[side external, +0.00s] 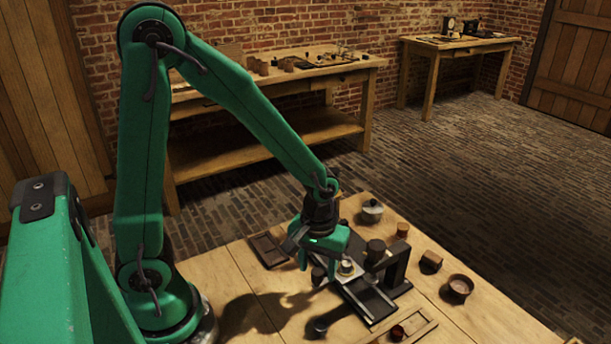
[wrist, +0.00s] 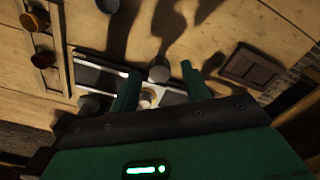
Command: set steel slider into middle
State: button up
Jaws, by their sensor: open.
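A dark twin-rail frame (side external: 368,298) with pale metal edges lies on the table; it also shows in the wrist view (wrist: 100,74). A small pale round-topped piece (side external: 347,267) sits on it near the far end, perhaps the steel slider; I cannot be sure. My gripper (side external: 319,272) points down just left of this piece in the side view. In the wrist view, my open gripper (wrist: 163,78) has the pale piece (wrist: 148,97) between its green fingers, partly hidden by the gripper body. No contact is clear.
A dark upright post (side external: 397,266) with an arm stands on the frame's right side. A dark cylinder (side external: 375,251) is beside it. The table's front left is clear.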

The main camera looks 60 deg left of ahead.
jog(key=shift+r, duration=3.4)
jog(key=shift+r, duration=0.1)
jog(key=s+a+r+m+t, duration=0.2)
jog(key=s+r+m, duration=0.1)
jog(key=r, duration=0.3)
jog(key=s+a+r+m+t, duration=0.2)
jog(key=s+r+m+t, duration=0.1)
jog(key=r, duration=0.3)
jog(key=shift+s+a+m+t, duration=0.3)
jog(key=shift+s+m, duration=0.1)
jog(key=shift+s, duration=0.5)
